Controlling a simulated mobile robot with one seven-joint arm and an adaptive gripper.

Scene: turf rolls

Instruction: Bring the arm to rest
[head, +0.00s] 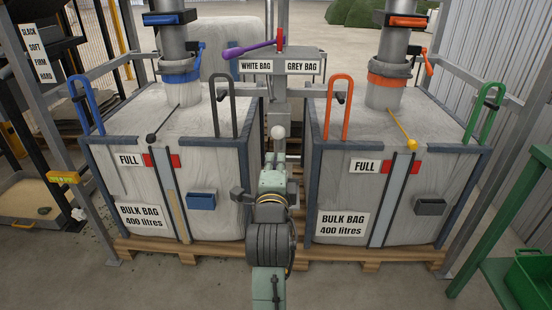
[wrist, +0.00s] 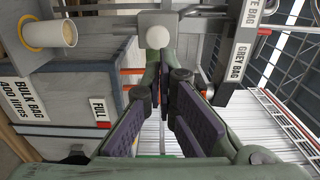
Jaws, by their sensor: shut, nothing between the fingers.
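My green arm reaches up from the bottom centre of the head view, between two bulk bags. My gripper (head: 274,163) is at its far end, partly hidden by my own wrist. In the wrist view the gripper (wrist: 166,78) shows dark purple finger pads and is shut with nothing held. A white ball knob (head: 277,132) appears just beyond the fingertips; it also shows in the wrist view (wrist: 158,37). I cannot tell how far the fingers are from it.
The left bulk bag (head: 122,187) and right bulk bag (head: 337,190) stand close on either side, both labelled FULL. A purple lever (head: 250,48) sits on the post above. Blue, orange and green hoops (head: 487,115) rise at the frames. A green bench (head: 510,200) stands at right.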

